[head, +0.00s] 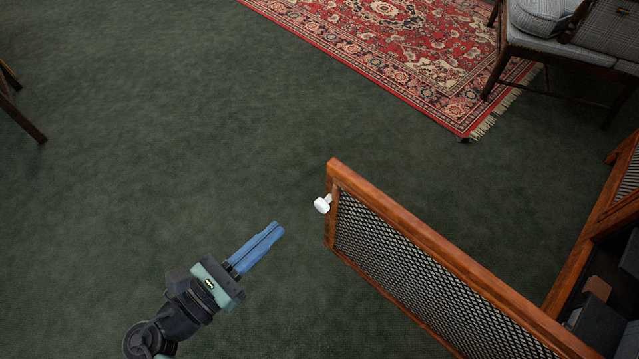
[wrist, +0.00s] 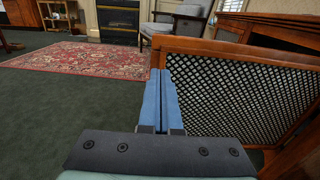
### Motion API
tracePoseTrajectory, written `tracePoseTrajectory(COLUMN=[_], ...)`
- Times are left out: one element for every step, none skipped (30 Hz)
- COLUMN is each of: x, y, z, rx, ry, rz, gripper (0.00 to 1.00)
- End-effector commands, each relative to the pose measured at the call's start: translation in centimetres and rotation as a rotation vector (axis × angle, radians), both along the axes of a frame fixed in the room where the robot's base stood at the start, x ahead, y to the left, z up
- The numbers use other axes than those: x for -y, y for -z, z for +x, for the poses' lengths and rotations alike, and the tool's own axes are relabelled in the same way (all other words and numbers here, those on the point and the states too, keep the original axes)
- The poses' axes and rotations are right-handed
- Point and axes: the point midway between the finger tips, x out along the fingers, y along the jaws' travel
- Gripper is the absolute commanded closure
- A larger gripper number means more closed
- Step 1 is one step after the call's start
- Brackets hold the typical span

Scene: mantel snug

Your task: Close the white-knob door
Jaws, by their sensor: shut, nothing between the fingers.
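The white-knob door (head: 430,248) is a wooden frame with a diamond mesh panel, and it stands swung open from the cabinet (head: 570,275) at the right. Its white knob (head: 322,204) is near the free upper corner, on the left in the head view. My gripper (head: 278,229), with blue fingers, is shut and empty, to the lower left of the knob and apart from it in the head view. In the wrist view the shut fingers (wrist: 161,72) overlap the left edge of the door (wrist: 240,85). The knob is not visible there.
Dark green carpet (head: 150,120) is clear to the left of the door. A red patterned rug (head: 400,50) lies beyond, with a cushioned seat (head: 570,45) at the upper right. Wooden furniture legs (head: 20,115) show at the left edge. Dark items (head: 600,325) sit inside the cabinet.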

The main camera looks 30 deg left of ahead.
Motion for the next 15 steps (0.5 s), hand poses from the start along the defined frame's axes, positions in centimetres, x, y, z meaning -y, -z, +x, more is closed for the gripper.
tracePoseTrajectory(x=[0.3, 0.5, 0.7, 0.9, 1.1, 1.4, 1.5, 1.7, 2.0, 2.1, 2.4, 2.6, 2.8, 2.9, 3.1], y=[0.3, 0.3, 0.3, 0.4, 0.4, 0.4, 0.4, 0.4, 0.4, 0.4, 0.4, 0.4, 0.3, 0.4, 0.4], z=[0.8, 1.3, 2.1, 2.7, 3.3, 4.2, 4.9, 5.5, 6.3, 6.9, 7.5, 8.3, 8.8, 9.3, 9.9], rx=[0.001, 0.002, 0.003, 0.002, 0.002, 0.002, 0.001, 0.003, 0.004, 0.003, 0.002, 0.002, 0.003, 0.003, 0.002], ry=[0.003, 0.005, 0.005, 0.005, 0.006, 0.006, 0.005, 0.005, 0.005, 0.004, 0.005, 0.004, 0.004, 0.004, 0.003], rz=[0.004, 0.004, 0.005, 0.006, 0.007, 0.008, 0.008, 0.009, 0.009, 0.009, 0.009, 0.010, 0.010, 0.010, 0.011], gripper=[1.00, 1.00, 1.00, 1.00, 1.00, 1.00, 1.00, 1.00, 1.00, 1.00, 1.00, 1.00, 1.00, 1.00, 1.00])
